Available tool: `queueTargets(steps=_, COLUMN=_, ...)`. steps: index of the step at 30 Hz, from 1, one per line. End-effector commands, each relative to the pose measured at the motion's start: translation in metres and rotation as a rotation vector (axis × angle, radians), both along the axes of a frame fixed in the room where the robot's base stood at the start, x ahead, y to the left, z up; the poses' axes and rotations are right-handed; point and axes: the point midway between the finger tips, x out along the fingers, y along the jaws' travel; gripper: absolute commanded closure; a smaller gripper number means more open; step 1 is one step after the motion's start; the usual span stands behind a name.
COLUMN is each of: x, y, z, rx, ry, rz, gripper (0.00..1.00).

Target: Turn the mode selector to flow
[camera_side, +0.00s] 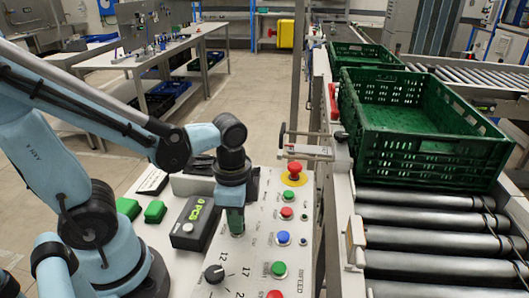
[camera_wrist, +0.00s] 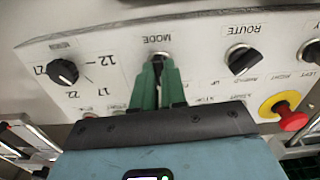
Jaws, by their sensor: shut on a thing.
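The black mode selector (camera_wrist: 158,60) is on the sloped panel in the camera_wrist view, under the upside-down MODE label. My gripper (camera_wrist: 158,70) has its two green fingers down on either side of this knob and is shut on it. In the camera_side view my gripper (camera_side: 236,222) points straight down at the panel, and the fingers hide the knob. The position words around the selector are mostly covered by the fingers, so I cannot tell which one it points to.
A ROUTE knob (camera_wrist: 243,59) and a numbered dial (camera_wrist: 63,72) flank the selector. A red emergency stop (camera_side: 295,168) on a yellow ring and several push buttons are close by. A black box (camera_side: 194,222) stands left of my gripper; a green crate (camera_side: 430,148) sits on the rollers.

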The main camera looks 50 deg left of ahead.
Motion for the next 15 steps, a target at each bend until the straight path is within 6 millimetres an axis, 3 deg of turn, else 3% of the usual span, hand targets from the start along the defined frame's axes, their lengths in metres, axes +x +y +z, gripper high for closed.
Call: queueTargets(steps=15, x=0.0003, y=-0.0001, z=0.0006, rx=0.0, ry=0.001, rz=0.467, gripper=1.0)
